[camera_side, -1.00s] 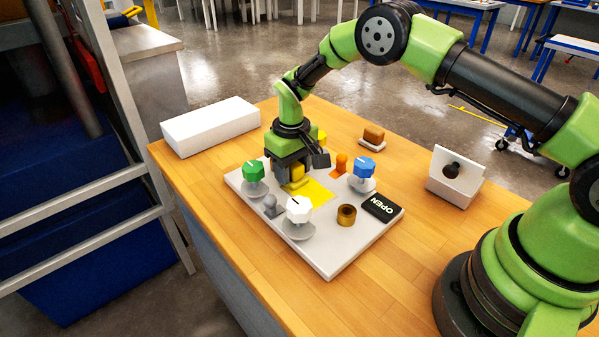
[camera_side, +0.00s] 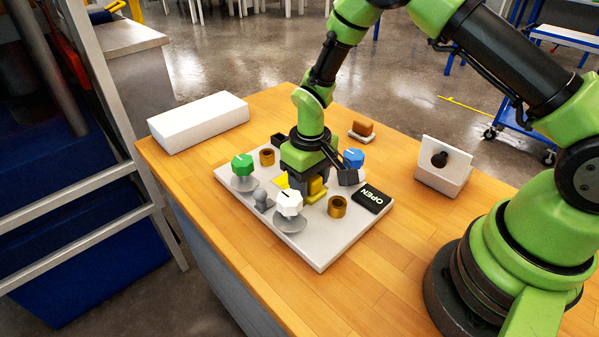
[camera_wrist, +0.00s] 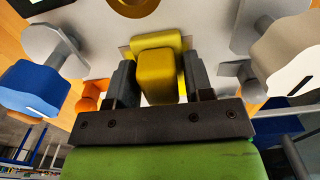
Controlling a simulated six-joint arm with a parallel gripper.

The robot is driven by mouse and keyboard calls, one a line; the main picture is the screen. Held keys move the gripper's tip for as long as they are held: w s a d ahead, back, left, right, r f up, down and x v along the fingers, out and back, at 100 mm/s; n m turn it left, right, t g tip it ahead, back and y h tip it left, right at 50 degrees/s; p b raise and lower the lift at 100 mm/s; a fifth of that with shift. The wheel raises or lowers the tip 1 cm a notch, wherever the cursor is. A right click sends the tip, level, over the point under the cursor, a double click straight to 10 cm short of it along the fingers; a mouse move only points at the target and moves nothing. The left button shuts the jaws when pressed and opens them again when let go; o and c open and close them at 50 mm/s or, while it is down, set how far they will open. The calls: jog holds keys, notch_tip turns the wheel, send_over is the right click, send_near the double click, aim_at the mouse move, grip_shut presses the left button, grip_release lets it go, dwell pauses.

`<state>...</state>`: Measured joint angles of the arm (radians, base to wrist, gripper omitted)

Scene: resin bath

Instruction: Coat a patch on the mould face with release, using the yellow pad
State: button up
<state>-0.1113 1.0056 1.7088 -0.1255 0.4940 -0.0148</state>
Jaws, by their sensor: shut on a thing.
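My gripper (camera_side: 314,192) points down and is shut on the yellow pad (camera_side: 317,187), a block on a wider yellow base. In the wrist view the pad (camera_wrist: 156,72) sits between both fingers. The pad is low over the white plate (camera_side: 322,255), between the white knob and the blue knob; I cannot tell whether it touches. A bright yellow patch (camera_side: 281,181) lies on the plate to the left of the gripper, partly hidden behind it.
Around the gripper stand a green knob (camera_side: 242,165), a white knob (camera_side: 289,203), a blue knob (camera_side: 353,158), a grey knob (camera_side: 262,198) and a brass ring (camera_side: 337,206). A white box (camera_side: 198,122) stands behind left.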

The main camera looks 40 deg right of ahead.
jog(key=shift+s, duration=0.9)
jog(key=shift+s+r, duration=0.15)
jog(key=shift+r, duration=4)
